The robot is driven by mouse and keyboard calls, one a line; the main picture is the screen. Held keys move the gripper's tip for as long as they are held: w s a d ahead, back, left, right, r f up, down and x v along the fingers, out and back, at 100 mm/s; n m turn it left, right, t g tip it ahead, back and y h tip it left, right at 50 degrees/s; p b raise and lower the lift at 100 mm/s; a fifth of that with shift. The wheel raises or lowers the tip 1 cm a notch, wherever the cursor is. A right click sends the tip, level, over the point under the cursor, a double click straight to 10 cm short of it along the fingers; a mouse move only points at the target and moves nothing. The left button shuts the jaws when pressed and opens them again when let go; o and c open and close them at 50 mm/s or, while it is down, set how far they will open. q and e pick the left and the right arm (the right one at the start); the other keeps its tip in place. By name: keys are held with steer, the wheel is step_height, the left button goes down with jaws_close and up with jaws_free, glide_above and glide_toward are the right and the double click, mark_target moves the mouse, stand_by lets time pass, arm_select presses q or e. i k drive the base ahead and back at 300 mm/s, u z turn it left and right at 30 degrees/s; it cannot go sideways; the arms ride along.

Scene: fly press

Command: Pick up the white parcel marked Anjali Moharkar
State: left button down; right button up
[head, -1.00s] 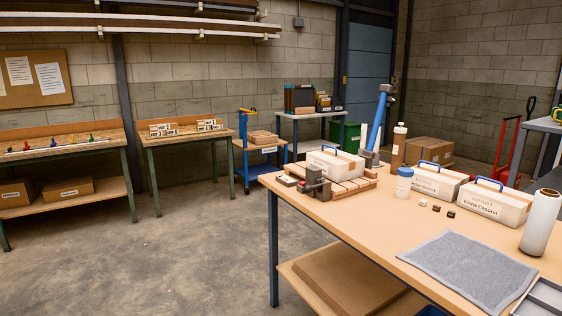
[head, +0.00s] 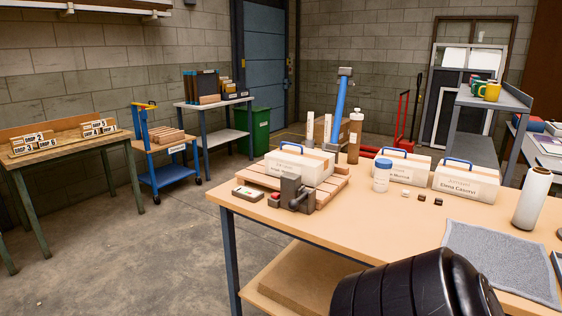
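Several white parcels with blue handles stand on the wooden workbench (head: 370,228). One white parcel (head: 312,166) sits on a slatted wooden board at the bench's left, behind a dark metal vise-like block; the block hides part of its front, and I cannot read its label for certain. A second white parcel (head: 402,167) stands farther right, partly behind a blue-lidded jar; its name is too small to read surely. A third white parcel (head: 466,180), right of that, seems to read Elena Casarul. Neither of my grippers is in view; a black part of my arm shows at the bottom.
The slatted board (head: 262,180), vise-like block (head: 291,188), blue-lidded jar (head: 381,178), brown bottle (head: 354,140) and blue-handled press (head: 341,105) crowd the left and back. The bench's front middle is clear.

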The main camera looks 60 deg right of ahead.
mark_target(314, 166)
steer(key=z, duration=0.75)
steer(key=i, duration=1.05)
steer(key=z, duration=1.05)
